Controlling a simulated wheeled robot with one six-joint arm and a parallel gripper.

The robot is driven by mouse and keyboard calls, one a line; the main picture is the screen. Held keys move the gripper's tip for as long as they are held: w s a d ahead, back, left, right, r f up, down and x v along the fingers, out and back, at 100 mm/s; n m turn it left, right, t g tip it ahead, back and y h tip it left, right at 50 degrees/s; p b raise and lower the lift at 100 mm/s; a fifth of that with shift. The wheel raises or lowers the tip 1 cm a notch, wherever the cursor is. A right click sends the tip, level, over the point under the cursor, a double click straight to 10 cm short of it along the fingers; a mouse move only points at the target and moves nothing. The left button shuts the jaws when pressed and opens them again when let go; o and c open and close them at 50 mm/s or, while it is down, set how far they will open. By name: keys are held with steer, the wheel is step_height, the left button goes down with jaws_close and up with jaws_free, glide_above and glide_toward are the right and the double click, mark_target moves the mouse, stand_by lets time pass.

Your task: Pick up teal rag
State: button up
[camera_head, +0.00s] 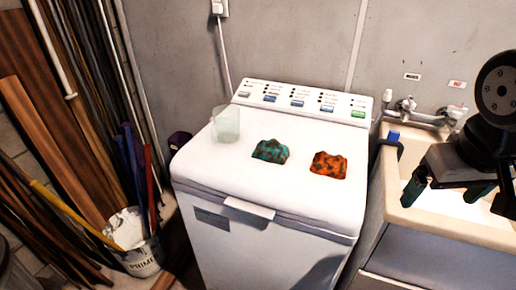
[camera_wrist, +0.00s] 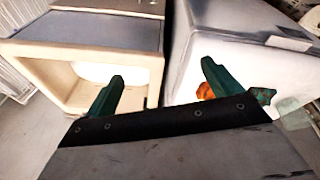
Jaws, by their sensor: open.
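The teal rag (camera_head: 270,151), mottled with dark patches, lies crumpled on the white lid of the washing machine (camera_head: 220,170) in the head view. In the wrist view a small part of the teal rag (camera_wrist: 263,95) shows just beyond the right finger. My gripper (camera_head: 455,190) is at the right of the head view, over the sink and well right of the teal rag. In the wrist view my gripper (camera_wrist: 162,85) has its two dark green fingers spread wide with nothing between them.
An orange rag (camera_head: 328,165) lies right of the teal rag, partly hidden by a finger in the wrist view. A translucent cup (camera_head: 226,124) stands left of it. The sink (camera_head: 450,222) with faucet adjoins the washer. A bucket (camera_head: 138,250) and leaning poles fill the left.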

steer(key=w+a+n+t, duration=0.2)
steer(key=w+t, duration=0.2)
steer(key=w, duration=0.8)
steer(key=w+a+n+t, duration=0.2)
steer(key=w+t, duration=0.1)
steer(key=w, duration=0.9)
steer(key=n+g+y, duration=0.4)
steer(key=n+y, duration=0.4)
steer(key=y, duration=0.4)
glide_toward(272, 142)
steer(key=x, duration=0.5)
steer(key=shift+a+r, duration=0.15)
steer(key=x, duration=0.7)
steer(key=shift+w+f, duration=0.15)
steer(key=shift+f, duration=0.05)
steer(key=c, duration=1)
